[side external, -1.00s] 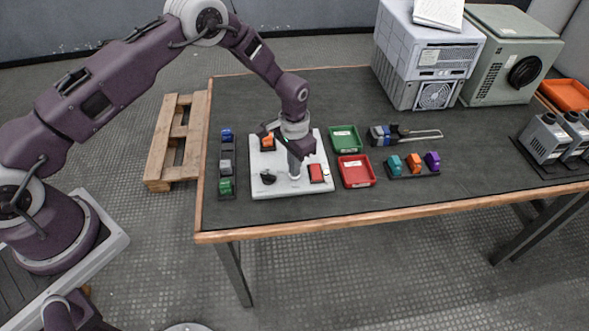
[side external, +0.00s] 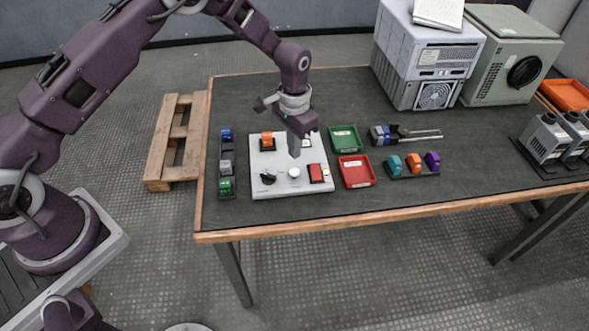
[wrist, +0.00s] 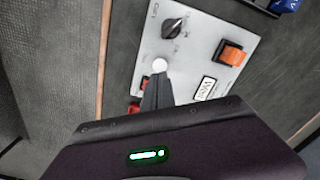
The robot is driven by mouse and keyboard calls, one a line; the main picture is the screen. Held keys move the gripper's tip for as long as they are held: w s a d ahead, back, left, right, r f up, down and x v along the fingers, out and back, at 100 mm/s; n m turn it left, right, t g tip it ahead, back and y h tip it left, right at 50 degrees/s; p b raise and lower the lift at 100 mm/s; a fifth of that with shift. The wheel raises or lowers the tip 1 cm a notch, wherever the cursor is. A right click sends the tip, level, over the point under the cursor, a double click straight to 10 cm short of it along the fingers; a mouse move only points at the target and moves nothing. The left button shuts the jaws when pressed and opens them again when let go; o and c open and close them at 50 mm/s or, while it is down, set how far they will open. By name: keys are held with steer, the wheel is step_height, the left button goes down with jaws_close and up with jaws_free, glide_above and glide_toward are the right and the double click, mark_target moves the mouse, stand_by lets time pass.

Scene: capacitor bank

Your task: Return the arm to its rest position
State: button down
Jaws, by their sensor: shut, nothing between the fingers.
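My gripper (side external: 294,146) is shut and empty, pointing down above the white panel (side external: 270,185). In the wrist view its shut fingers (wrist: 156,92) show in front of the panel (wrist: 205,60). The panel bears a black knob (side external: 268,179), a round white button (side external: 294,173), a red switch (side external: 316,173) and an orange switch (side external: 267,140). The fingers look apart from the white button, which shows fully below them. The orange switch (wrist: 231,52) and black knob (wrist: 172,27) also show in the wrist view. The red switch is partly hidden there by the fingers.
A green tray (side external: 345,148) and a red tray (side external: 343,164) lie right of the panel. A strip of coloured blocks (side external: 227,168) lies on its left. Large grey cabinets (side external: 512,62) stand at the back right.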

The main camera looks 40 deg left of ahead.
steer(key=s+a+r+n+t, duration=0.1)
steer(key=s+r, duration=0.3)
steer(key=r, duration=0.7)
steer(key=s+a+r+t, duration=0.15)
steer(key=s+r, duration=0.25)
steer(key=r, duration=0.8)
steer(key=s+a+r+n+t, duration=0.1)
steer(key=s+a+r, duration=0.1)
steer(key=s+r, duration=0.7)
steer(key=s+f+n+t, duration=0.1)
steer(key=s+f+t, duration=0.1)
steer(key=s, duration=1.4)
steer(key=shift+a, duration=0.3)
